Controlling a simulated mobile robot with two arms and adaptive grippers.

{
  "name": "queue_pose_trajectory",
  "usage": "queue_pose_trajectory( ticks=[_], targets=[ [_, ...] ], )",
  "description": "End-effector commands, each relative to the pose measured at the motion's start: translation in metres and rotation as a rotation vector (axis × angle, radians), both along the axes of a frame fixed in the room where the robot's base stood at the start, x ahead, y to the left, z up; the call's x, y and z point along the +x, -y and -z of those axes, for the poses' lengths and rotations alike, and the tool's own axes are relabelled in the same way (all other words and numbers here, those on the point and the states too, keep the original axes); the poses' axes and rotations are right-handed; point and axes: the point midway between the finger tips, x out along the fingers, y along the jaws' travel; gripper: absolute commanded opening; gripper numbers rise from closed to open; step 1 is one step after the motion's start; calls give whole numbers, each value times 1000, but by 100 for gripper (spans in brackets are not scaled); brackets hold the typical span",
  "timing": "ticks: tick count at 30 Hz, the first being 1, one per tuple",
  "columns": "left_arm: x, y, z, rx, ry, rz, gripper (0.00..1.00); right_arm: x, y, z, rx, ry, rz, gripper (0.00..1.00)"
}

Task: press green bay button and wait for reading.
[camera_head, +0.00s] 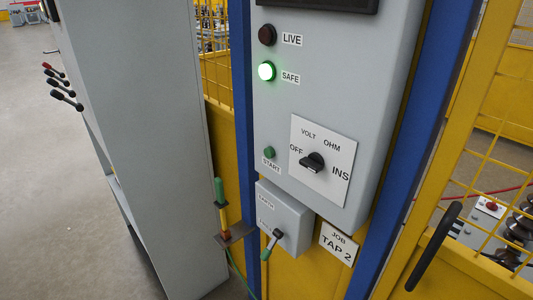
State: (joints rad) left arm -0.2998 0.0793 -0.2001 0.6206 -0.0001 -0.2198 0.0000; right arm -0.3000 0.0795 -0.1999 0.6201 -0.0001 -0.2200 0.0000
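A small green button (269,152) labelled START sits on the lower left of the grey wall panel (340,75). The dark display (330,3) at the panel's top is cut off by the picture edge, so no reading shows. A lit green SAFE lamp (267,71) and a dark LIVE lamp (267,35) are above the button. A black rotary knob (312,162) sits on a white plate marked OFF, VOLT, OHM and INS; I cannot tell its exact setting. Neither gripper is in view.
A grey cabinet (145,110) is at left, a JOB TAP 2 sign (338,243) below. A yellow mesh gate with a black handle (434,246) is at right.

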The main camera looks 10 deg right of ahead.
Motion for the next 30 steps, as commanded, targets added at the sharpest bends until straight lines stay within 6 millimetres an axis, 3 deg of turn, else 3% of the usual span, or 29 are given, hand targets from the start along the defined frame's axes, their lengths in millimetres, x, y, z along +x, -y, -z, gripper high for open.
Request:
queue_pose_trajectory(
  ticks=[2, 16, 30],
  targets=[
    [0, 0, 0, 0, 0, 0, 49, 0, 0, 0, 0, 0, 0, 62],
    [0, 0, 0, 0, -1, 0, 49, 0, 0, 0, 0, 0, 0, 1],
    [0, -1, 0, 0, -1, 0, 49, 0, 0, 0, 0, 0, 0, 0]
  ],
)
